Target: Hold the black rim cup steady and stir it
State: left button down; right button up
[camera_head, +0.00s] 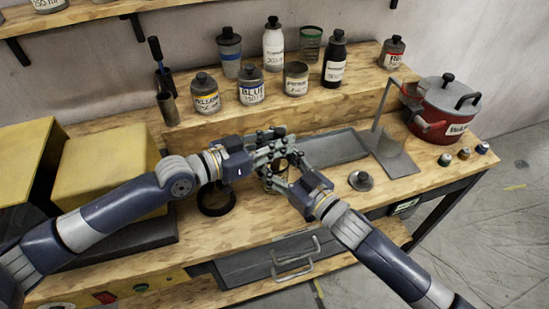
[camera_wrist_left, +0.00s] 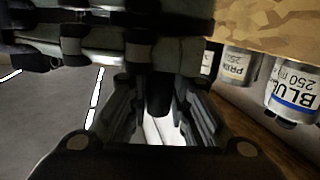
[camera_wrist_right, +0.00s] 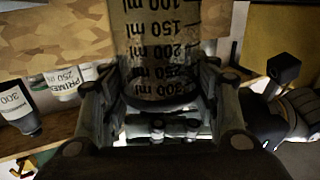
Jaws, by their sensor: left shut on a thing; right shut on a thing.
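The black rim cup (camera_wrist_right: 163,50), a clear beaker with ml marks, fills the upper middle of the right wrist view, with its dark rim between my right gripper's fingers (camera_wrist_right: 160,108). In the head view my right gripper (camera_head: 290,182) is shut on the cup at the bench front, and the hands mostly hide it. My left gripper (camera_head: 270,150) is just above and behind it. In the left wrist view its fingers (camera_wrist_left: 160,105) are shut on a dark, slim stirrer handle (camera_wrist_left: 160,94). The stirrer's lower end is hidden, so I cannot tell how deep it sits.
A black ring (camera_head: 216,202) lies left of the hands. A grey tray (camera_head: 335,148) and a small lid (camera_head: 361,181) are to the right, near a metal stand (camera_head: 400,165). Labelled bottles line the raised shelf behind. A red pot (camera_head: 443,110) stands at right.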

aim_at(279, 127)
pick_arm(q)
jog(key=shift+w+a+r, duration=0.1)
jog(key=shift+w+r, duration=0.05)
pick_arm(e)
jog(key=shift+r, duration=0.1)
pick_arm(q)
jog(key=shift+w+r, duration=0.15)
jog(key=shift+r, duration=0.8)
jog(key=shift+w+r, duration=0.3)
jog(key=shift+r, duration=0.5)
pick_arm(e)
jog(key=shift+w+a, duration=0.1)
jog(key=shift+w, duration=0.15)
pick_arm(q)
jog(key=shift+d+r, duration=0.2)
jog(key=shift+r, duration=0.5)
jog(key=shift+d+r, duration=0.2)
jog(key=shift+r, duration=0.45)
pick_arm(e)
jog(key=shift+s, duration=0.1)
pick_arm(q)
jog(key=r, duration=0.4)
jog(key=shift+w+d, duration=0.2)
pick_arm(e)
jog(key=shift+f, duration=0.2)
pick_arm(q)
notch_tip(279, 127, up, 4)
jog(key=shift+f, duration=0.1)
